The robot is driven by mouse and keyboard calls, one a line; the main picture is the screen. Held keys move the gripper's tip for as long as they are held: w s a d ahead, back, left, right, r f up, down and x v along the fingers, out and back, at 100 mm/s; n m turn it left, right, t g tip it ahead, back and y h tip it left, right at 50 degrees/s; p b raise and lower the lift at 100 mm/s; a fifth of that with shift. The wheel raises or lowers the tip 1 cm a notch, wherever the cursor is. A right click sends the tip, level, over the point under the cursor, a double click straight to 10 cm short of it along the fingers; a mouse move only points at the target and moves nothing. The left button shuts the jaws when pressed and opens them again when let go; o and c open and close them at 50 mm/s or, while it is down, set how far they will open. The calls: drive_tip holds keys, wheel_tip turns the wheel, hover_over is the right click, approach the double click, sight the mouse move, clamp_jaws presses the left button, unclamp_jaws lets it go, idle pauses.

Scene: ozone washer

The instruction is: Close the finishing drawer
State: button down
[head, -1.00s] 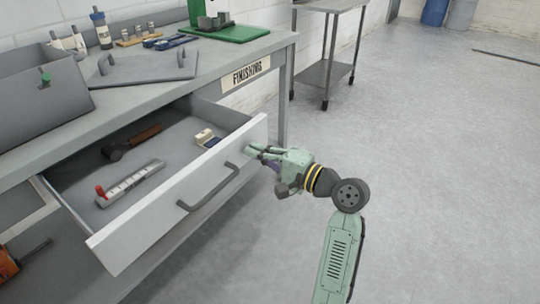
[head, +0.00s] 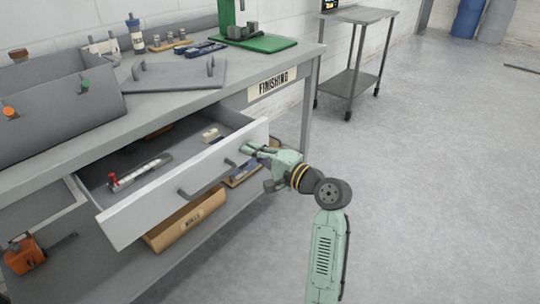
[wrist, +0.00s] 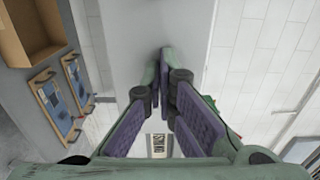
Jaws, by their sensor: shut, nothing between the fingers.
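The finishing drawer (head: 150,207) is partly open under the bench, below the FINISHING label (head: 272,83). Its pale front has a dark bar handle (head: 205,183). A ruler-like tool with a red end (head: 140,172) and a small block (head: 210,135) lie inside. My gripper (head: 247,150) is at the right end of the drawer front, on its outer side, right of the handle. The fingertips appear to be against the front, but exact contact is unclear. In the wrist view the fingers (wrist: 162,62) are closed together and hold nothing.
The bench top (head: 75,150) carries a grey bin (head: 60,125), a plate with handles (head: 175,76) and a green stand (head: 258,41). A cardboard box (head: 185,222) sits on the shelf below. A metal side table (head: 350,85) stands behind.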

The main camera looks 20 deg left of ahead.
drive_tip(key=p, duration=0.1)
approach(201, 124)
drive_tip(key=a+r, duration=0.1)
drive_tip(key=s+a+r, duration=0.1)
drive_tip(key=a, duration=0.1)
drive_tip(key=a+r, duration=0.2)
drive_tip(key=shift+s+a, duration=0.2)
drive_tip(key=shift+s, duration=0.15)
drive_tip(key=shift+r, duration=0.1)
drive_tip(key=shift+a+r, duration=0.1)
